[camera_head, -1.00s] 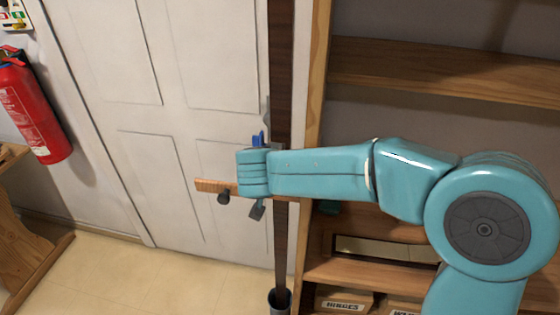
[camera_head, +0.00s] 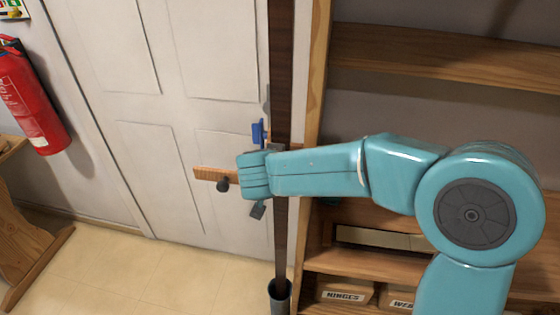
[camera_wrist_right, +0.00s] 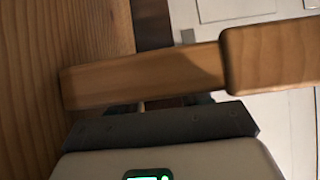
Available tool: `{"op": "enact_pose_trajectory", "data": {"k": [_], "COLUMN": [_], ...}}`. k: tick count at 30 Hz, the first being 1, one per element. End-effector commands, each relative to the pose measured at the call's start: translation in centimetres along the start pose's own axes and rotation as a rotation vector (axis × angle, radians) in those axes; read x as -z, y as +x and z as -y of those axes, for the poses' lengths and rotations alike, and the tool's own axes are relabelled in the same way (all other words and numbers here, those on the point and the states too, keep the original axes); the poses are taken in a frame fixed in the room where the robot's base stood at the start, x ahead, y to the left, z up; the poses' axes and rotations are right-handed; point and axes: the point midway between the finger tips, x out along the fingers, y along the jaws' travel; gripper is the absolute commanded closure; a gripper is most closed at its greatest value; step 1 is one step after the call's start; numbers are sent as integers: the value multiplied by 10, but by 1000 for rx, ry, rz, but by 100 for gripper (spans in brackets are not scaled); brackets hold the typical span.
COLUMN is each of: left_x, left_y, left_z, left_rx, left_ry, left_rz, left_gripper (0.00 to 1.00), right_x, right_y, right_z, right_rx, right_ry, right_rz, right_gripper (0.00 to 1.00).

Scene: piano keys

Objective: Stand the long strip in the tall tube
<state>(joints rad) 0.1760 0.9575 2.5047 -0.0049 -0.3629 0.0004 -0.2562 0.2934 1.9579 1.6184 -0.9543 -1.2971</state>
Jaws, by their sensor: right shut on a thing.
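The long dark brown strip (camera_head: 281,75) stands nearly upright in the head view and runs out of its top edge. Its lower end meets the mouth of the dark tall tube (camera_head: 280,303) at the bottom edge and appears inside the rim. How deep it reaches is hidden. My right gripper (camera_head: 279,147) is shut on the strip at mid-height, mostly hidden behind my right wrist. In the right wrist view, the strip (camera_wrist_right: 152,22) shows beyond a light wooden bar that crosses the picture; the grip is largely covered. My left gripper is not in view.
The light wooden bar (camera_head: 213,174) also shows left of my wrist. A white door (camera_head: 130,90) is behind. A wooden shelf unit (camera_head: 440,75) with labelled boxes (camera_head: 345,294) stands close on the right. A red fire extinguisher (camera_head: 30,105) hangs at left. Floor (camera_head: 130,280) is clear left of the tube.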

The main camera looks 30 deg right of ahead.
Motion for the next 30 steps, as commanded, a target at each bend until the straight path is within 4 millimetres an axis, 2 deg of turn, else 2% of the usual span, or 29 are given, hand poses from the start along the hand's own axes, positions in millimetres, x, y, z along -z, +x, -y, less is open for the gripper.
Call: {"op": "enact_pose_trajectory", "data": {"k": [18,19,21,22,30], "left_x": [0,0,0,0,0], "left_y": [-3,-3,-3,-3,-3], "left_z": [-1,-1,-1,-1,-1], "left_rx": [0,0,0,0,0], "left_ry": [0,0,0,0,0], "left_rz": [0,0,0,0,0], "left_gripper": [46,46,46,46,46], "right_x": [2,1,1,1,0], "right_y": [0,0,0,0,0], "right_z": [-10,-10,-10,-10,-10], "right_rx": [0,0,0,0,-1], "right_ry": [0,0,0,0,0], "right_rz": [-2,-2,-2,-2,0], "right_gripper": [100,50,27,24,24]}}
